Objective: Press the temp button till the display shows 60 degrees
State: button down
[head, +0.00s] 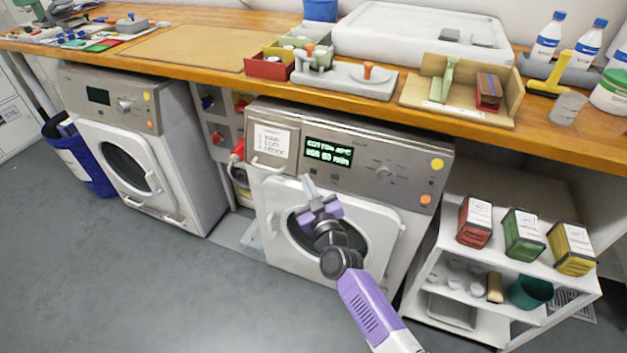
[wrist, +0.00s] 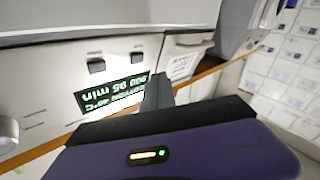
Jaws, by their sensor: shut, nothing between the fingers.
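The washing machine (head: 330,215) on the right has a lit green display (head: 329,152). It appears to read cotton, 40 degrees, with a second line ending in min. The display is upside down in the wrist view (wrist: 112,93). Two dark buttons sit along its lower edge, one button (wrist: 96,65) and another button (wrist: 137,56); their labels are unreadable, so I cannot tell which is temp. My gripper (head: 307,181) is shut and empty, in front of the panel just below the display. In the wrist view its fingertips (wrist: 158,88) are beside the display, apart from the buttons.
A round knob (head: 384,174) is right of the display, and a white card (head: 272,141) is left of it. The wooden counter (head: 215,75) overhangs the machine. A shelf unit (head: 470,258) with coloured boxes stands right. Grey floor (head: 150,290) is clear at the left.

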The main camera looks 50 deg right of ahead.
aim_at(314, 171)
jog(key=shift+w+d+f+b, duration=0.25)
jog(key=shift+d+b, duration=0.1)
jog(key=shift+d, duration=0.25)
jog(key=shift+w+d+f+b, duration=0.2)
jog(key=shift+d+b, duration=0.15)
jog(key=shift+d, duration=0.2)
jog(key=shift+r, duration=0.1)
dwell(1.2)
jog(key=shift+w+d+b, duration=0.15)
jog(key=shift+d+b, duration=0.2)
jog(key=shift+w+d+f+b, duration=0.1)
jog(key=shift+d+f+b, duration=0.15)
jog(key=shift+d+b, duration=0.1)
dwell(0.5)
jog(key=shift+a+r, duration=0.1)
dwell(0.3)
jog(key=shift+a+r+p, duration=0.15)
jog(key=shift+a+p, duration=0.15)
jog(key=shift+p, duration=0.35)
jog(key=shift+s+a+p, duration=0.3)
